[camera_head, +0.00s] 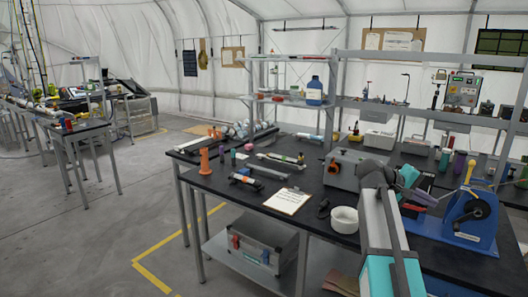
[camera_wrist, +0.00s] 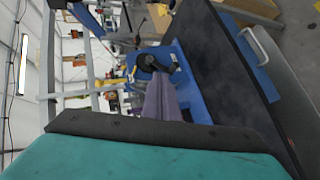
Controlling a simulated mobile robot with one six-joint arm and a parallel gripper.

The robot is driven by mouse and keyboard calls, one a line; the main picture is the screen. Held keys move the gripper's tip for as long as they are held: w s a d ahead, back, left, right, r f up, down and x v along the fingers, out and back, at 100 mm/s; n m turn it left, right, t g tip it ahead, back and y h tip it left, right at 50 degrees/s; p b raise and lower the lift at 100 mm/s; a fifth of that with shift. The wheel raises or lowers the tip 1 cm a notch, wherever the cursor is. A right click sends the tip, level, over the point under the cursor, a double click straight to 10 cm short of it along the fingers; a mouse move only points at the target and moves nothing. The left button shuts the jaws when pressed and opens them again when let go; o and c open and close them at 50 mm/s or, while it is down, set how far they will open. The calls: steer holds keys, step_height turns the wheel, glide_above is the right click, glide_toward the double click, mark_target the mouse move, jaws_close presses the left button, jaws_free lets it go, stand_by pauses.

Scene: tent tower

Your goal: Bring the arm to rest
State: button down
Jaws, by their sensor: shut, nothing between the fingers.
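My gripper (camera_head: 428,199) shows in the head view at the end of my folded arm, above the right part of the dark bench (camera_head: 245,198). It points right, towards the blue hand-cranked device (camera_head: 463,232). In the wrist view the purple-grey fingers of my gripper (camera_wrist: 161,84) are together with nothing between them. The blue device (camera_wrist: 188,85) with its dark round part lies beyond the fingertips. I cannot tell the exact gap between them.
A grey case (camera_head: 342,174), a white bowl (camera_head: 344,219), a paper sheet (camera_head: 287,201) and an orange part (camera_head: 205,162) stand or lie on the bench. Shelves (camera_head: 440,112) with equipment rise behind it. The grey floor (camera_head: 75,240) at left is open.

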steer(key=s+a+f+n+g+y, duration=0.1)
steer(key=s+a+f+y, duration=0.3)
steer(key=f, duration=1.1)
steer(key=s+a+f+n+g+h, duration=0.15)
steer(key=a+f, duration=0.45)
steer(key=f, duration=0.9)
steer(key=s+a+f+n+y, duration=0.2)
steer(key=s+a+f, duration=0.25)
steer(key=f, duration=1.05)
steer(key=s+a+f+g+y, duration=0.1)
steer(key=s+a+f+y, duration=0.1)
steer(key=s+a+f, duration=0.5)
steer(key=s+a+f+g+y, duration=0.2)
steer(key=s+a+f, duration=0.2)
steer(key=s+f, duration=0.7)
steer(key=s+a+f+m+g+y, duration=0.1)
steer(key=s+a+f+m+y, duration=0.3)
steer(key=s+a, duration=0.6)
steer(key=shift+s+f+m, duration=0.3)
steer(key=shift+s+m, duration=0.05)
steer(key=shift+s, duration=0.45)
